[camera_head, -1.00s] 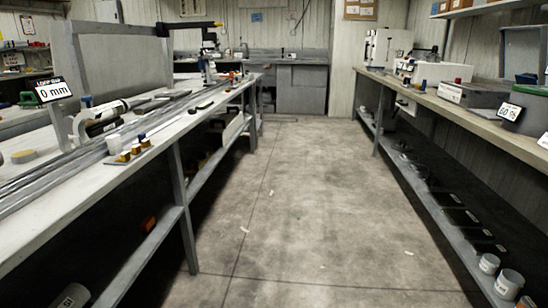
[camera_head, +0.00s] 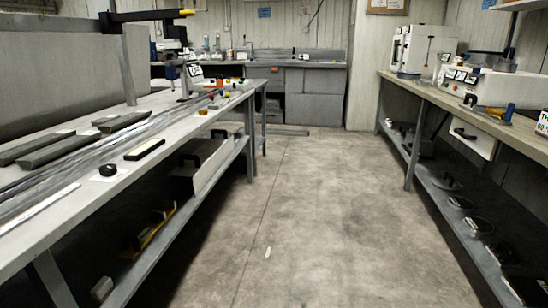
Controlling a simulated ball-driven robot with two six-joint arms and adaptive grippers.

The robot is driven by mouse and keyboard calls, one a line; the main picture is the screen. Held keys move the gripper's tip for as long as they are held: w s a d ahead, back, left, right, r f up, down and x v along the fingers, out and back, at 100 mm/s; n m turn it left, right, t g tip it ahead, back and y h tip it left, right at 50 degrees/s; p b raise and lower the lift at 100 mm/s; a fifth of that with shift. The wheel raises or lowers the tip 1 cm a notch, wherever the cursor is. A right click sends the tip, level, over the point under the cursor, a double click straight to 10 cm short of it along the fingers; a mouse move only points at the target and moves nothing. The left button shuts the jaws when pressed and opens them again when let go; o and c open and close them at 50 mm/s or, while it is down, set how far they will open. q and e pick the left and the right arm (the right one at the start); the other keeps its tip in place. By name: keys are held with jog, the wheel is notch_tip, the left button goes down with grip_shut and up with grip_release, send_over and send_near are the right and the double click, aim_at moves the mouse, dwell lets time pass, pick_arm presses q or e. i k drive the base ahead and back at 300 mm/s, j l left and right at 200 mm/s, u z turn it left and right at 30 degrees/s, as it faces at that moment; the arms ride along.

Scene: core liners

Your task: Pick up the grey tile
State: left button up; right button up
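I cannot pick out a grey tile for certain in the head view. Several flat dark grey bars lie on the left bench (camera_head: 215,113), among them a long grey bar (camera_head: 58,151) and a shorter grey piece (camera_head: 123,121) farther back. A black-and-white block (camera_head: 145,149) lies near that bench's front edge, with a small black knob-like piece (camera_head: 108,169) nearer to me. Neither of my grippers shows in this view.
Cabinets (camera_head: 313,92) close the far end.

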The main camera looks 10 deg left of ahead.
aim_at(97, 122)
jog(key=i+u, duration=0.25)
jog(key=i, duration=0.15)
jog(key=i+l+u, duration=0.15)
jog(key=i+u, duration=0.15)
jog(key=i+l+u, duration=0.25)
jog(key=i, duration=0.25)
